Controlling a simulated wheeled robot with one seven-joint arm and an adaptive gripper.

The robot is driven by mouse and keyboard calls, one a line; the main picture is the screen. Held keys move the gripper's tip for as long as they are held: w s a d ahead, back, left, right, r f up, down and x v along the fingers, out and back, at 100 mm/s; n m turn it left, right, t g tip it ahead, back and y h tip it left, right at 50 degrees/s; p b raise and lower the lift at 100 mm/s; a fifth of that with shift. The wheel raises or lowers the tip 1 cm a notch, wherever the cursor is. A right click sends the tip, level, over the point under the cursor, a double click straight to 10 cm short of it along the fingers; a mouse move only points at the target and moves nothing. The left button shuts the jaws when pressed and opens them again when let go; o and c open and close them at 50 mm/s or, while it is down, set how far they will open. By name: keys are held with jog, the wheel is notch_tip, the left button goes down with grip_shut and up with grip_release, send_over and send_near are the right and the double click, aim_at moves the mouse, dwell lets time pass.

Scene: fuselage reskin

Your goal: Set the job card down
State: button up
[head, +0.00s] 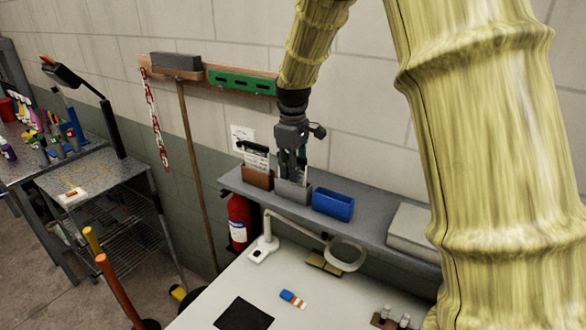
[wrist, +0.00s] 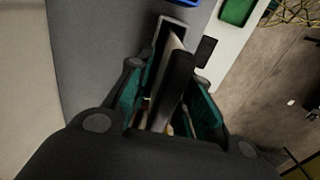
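The job card (wrist: 177,42) is a pale sheet with a thick black top edge. It stands in a grey holder (head: 293,192) on the wall shelf. My gripper (head: 292,170) points down over this holder. In the wrist view, its two fingers with teal pads (wrist: 168,98) are on either side of the card's black edge, with gaps that show on both sides. The gripper looks open around the card. In the head view, the gripper hides most of the card, and the lower end of the card is inside the holder.
A brown holder (head: 257,179) with another black-topped card stands left of the grey one, and a blue bin (head: 333,204) stands right. Below is a white table (head: 205,310) with a ring lamp (head: 346,254), a dark mat (head: 243,314) and a blue-orange block (head: 293,299).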

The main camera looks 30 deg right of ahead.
jog(key=shift+s+r, duration=0.1)
jog(key=shift+r, duration=0.05)
notch_tip(320, 180, up, 12)
jog(key=b, duration=0.4)
jog(key=shift+r, duration=0.1)
dwell(0.3)
dwell(0.4)
